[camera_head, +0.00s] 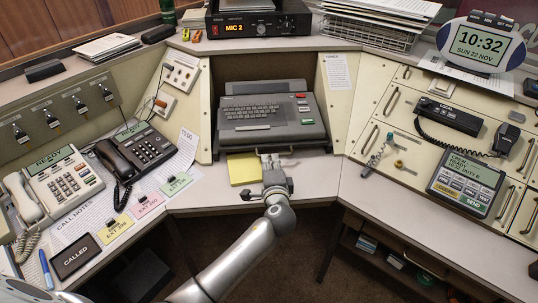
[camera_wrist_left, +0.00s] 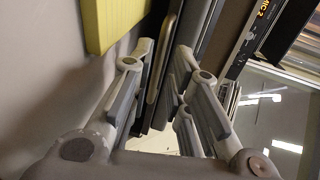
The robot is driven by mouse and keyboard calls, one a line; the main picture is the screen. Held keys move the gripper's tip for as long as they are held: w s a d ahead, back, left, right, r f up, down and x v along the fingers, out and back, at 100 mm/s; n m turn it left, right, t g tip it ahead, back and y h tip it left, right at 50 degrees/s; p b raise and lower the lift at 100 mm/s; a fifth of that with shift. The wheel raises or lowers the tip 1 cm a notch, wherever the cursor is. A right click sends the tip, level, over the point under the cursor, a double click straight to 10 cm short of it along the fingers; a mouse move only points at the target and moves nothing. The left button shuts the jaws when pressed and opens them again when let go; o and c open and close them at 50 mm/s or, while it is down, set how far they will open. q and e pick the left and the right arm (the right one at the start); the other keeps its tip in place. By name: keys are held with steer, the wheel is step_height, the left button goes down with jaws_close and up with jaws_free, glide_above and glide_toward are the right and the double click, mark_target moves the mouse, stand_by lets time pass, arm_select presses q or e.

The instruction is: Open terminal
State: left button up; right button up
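The grey terminal (camera_head: 300,133) sits in the centre bay of the console. It has a keyboard (camera_head: 250,112) on its upper face, a red button at its upper right and a green label at its front right. My left gripper (camera_head: 270,162) is just in front of its front edge, pointing at it. In the left wrist view its fingers (camera_wrist_left: 160,85) are apart, with a thin pale bar (camera_wrist_left: 165,62), perhaps a handle, and a dark edge between or just beyond them. I cannot tell whether they touch. My right gripper is not in view.
A yellow notepad (camera_head: 243,169) lies left of my left gripper; it also shows in the left wrist view (camera_wrist_left: 115,22). A radio unit (camera_head: 258,25) stands above the terminal. Phones (camera_head: 140,152) are at left, a handset and keypad (camera_head: 466,183) at right. The desk right of the gripper is clear.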

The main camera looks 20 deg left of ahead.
arm_select(q)
steer(key=x, duration=0.3)
steer(key=shift+x, duration=0.9)
steer(key=shift+w+a+f, duration=0.1)
steer(key=shift+w, duration=0.1)
jaws_close()
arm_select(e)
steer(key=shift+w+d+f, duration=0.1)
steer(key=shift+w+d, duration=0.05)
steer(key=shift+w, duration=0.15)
arm_select(q)
steer(key=shift+s, duration=0.1)
